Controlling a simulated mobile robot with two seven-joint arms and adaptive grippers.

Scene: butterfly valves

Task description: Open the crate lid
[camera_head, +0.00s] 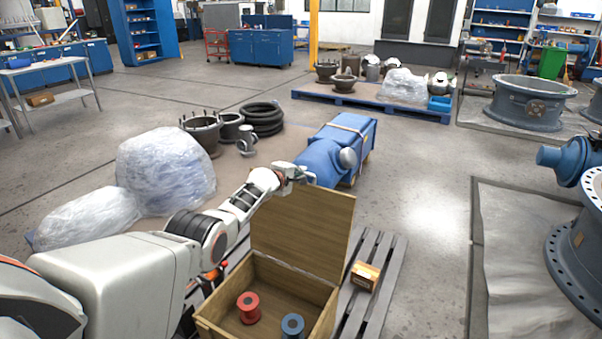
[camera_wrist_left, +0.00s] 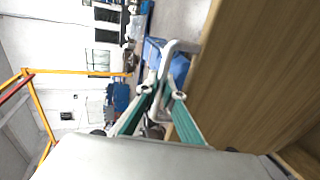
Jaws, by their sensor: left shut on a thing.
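The wooden crate (camera_head: 207,325) stands at the bottom centre of the head view. Its lid (camera_head: 303,238) is swung up, standing steeply above the crate's back edge, and the crate's mouth is uncovered. A red spool (camera_head: 248,307) and a blue spool (camera_head: 292,326) are inside. My left gripper (camera_head: 300,174) is at the lid's top edge. In the left wrist view, the green-padded fingers of my left gripper (camera_wrist_left: 163,92) are shut on a grey lid handle (camera_wrist_left: 182,46), beside the broad wooden lid (camera_wrist_left: 245,85). My right gripper is not in view.
A slatted pallet (camera_head: 378,275) bears a small wooden box (camera_head: 364,275) right of the crate. A blue machine part (camera_head: 335,150) stands behind the lid. Plastic-wrapped bundles (camera_head: 165,170) lie to the left. Open floor (camera_head: 420,200) is on the right.

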